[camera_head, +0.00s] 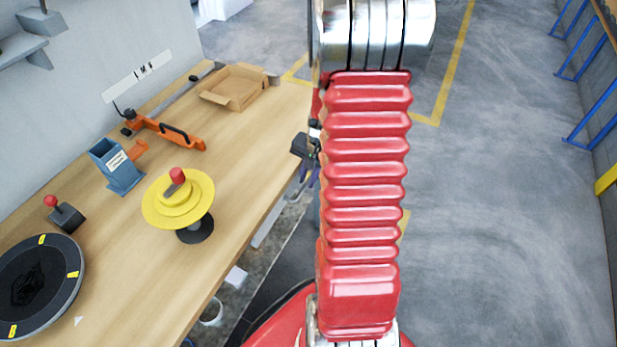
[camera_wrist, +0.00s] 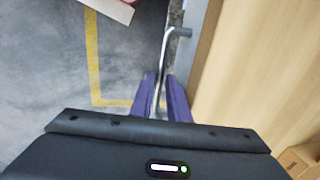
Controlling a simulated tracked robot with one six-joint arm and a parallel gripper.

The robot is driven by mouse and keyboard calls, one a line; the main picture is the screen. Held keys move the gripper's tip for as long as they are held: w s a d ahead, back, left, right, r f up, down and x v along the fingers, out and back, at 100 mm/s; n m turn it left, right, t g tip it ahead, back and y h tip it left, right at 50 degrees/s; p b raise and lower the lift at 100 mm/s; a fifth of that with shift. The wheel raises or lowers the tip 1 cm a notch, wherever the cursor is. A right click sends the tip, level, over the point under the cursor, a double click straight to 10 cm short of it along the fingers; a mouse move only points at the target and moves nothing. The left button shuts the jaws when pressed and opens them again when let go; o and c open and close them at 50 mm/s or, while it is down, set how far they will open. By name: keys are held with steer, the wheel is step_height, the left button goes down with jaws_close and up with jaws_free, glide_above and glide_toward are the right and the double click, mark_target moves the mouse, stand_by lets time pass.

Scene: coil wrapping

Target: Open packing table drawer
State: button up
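The packing table (camera_head: 120,270) has a pale wood top; its edge (camera_wrist: 235,70) also shows at the right of the wrist view. A metal bar handle (camera_wrist: 166,58) runs alongside that edge and bends towards the table at its far end. My gripper (camera_wrist: 160,95) has its two purple fingers on either side of this bar. They look apart, with a narrow gap beside the bar, so I see no firm grip. In the head view my gripper (camera_head: 312,175) is small beside the table's front edge, partly hidden by my red arm. The drawer front is mostly hidden.
On the table are a yellow spool (camera_head: 160,212), a blue dispenser (camera_head: 118,168), an orange tool (camera_head: 170,132), an open cardboard box (camera_head: 235,88), a black turntable (camera_head: 38,285) and a red-knobbed lever (camera_head: 65,213). The grey floor (camera_head: 500,220) to the right is clear.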

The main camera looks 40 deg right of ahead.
jaws_close()
stand_by(0.4)
